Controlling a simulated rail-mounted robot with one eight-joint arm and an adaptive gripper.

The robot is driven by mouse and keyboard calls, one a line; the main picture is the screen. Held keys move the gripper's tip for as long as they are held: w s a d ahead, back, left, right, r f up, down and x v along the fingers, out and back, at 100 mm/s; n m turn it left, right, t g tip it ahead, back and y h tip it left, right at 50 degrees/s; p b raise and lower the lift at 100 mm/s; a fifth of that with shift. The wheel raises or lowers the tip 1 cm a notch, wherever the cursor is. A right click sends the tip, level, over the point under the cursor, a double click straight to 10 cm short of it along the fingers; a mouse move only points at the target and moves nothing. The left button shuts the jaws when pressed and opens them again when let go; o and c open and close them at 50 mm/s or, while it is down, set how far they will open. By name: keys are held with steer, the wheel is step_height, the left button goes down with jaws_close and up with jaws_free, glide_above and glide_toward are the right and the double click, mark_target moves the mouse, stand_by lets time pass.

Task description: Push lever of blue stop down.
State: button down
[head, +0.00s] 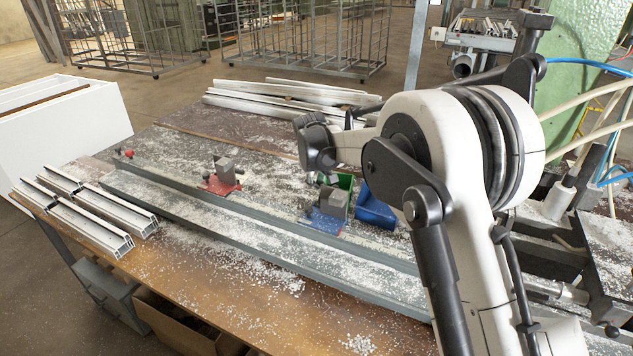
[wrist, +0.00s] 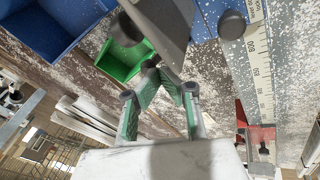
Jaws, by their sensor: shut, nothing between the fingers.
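The blue stop (head: 327,222) sits on the long grey rail at mid-bench, with a grey block (head: 335,203) standing on it. In the wrist view its blue base (wrist: 205,14) is at the top, beside a tilted grey piece (wrist: 165,22) and dark round knobs (wrist: 232,25). I cannot tell for certain which part is the lever. My gripper (wrist: 170,76) is shut and empty, its fingertips close below the grey piece in the picture; contact is unclear. In the head view the gripper is small and partly hidden behind the blue stop's block.
A green bin (head: 345,183) and a blue bin (head: 375,212) stand just behind the blue stop. A red stop (head: 222,186) sits farther left on the rail. White profiles (head: 90,215) lie at the left edge, and more lie at the back. White chips cover the bench.

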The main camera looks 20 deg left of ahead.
steer(key=shift+w, duration=0.1)
steer(key=shift+w+f+g, duration=0.1)
steer(key=shift+w+g, duration=0.05)
steer(key=shift+g, duration=0.15)
steer(key=shift+w, duration=0.15)
steer(key=shift+w+d+f+g+b, duration=0.1)
steer(key=shift+w+f+g+b, duration=0.1)
steer(key=shift+w+g+b, duration=0.25)
steer(key=shift+w+d+f+g+b, duration=0.1)
steer(key=shift+w+f+g+b, duration=0.1)
steer(key=shift+g, duration=1.25)
steer(key=shift+w+d+f+b, duration=0.1)
steer(key=shift+w+f+b, duration=1.55)
steer(key=shift+f, duration=0.15)
